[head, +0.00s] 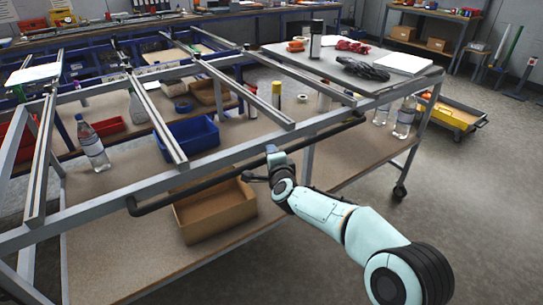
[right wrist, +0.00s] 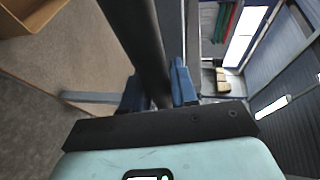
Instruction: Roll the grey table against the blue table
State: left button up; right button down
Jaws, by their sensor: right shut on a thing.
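The grey table (head: 240,153) is a wheeled metal frame with open rails on top, a lower shelf and a black push bar (head: 335,132) along its near side. My right gripper (head: 268,170) is at this bar, around its middle. In the right wrist view, the blue fingertips (right wrist: 158,90) sit on both sides of the dark bar (right wrist: 135,35), shut on it. The blue table (head: 78,66) stands behind the grey table at the upper left, partly hidden by its rails. I cannot tell whether the two tables touch. My left gripper is not in view.
Bottles, a blue bin (head: 188,137) and a cardboard box (head: 215,210) stand on the lower shelf. A yellow case (head: 448,114) sits on a low trolley at right. The floor at lower right is clear.

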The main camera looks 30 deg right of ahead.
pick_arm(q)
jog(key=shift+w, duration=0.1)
pick_arm(e)
jog(key=shift+w+a+r, duration=0.1)
jog(key=shift+r, duration=0.25)
jog(key=c, duration=1)
grip_release()
jog(key=shift+f, duration=0.1)
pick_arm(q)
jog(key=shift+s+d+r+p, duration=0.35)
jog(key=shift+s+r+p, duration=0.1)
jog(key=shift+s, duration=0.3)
pick_arm(e)
jog(key=v, duration=1.3)
jog(key=shift+s+a, duration=0.1)
jog(key=shift+s, duration=0.15)
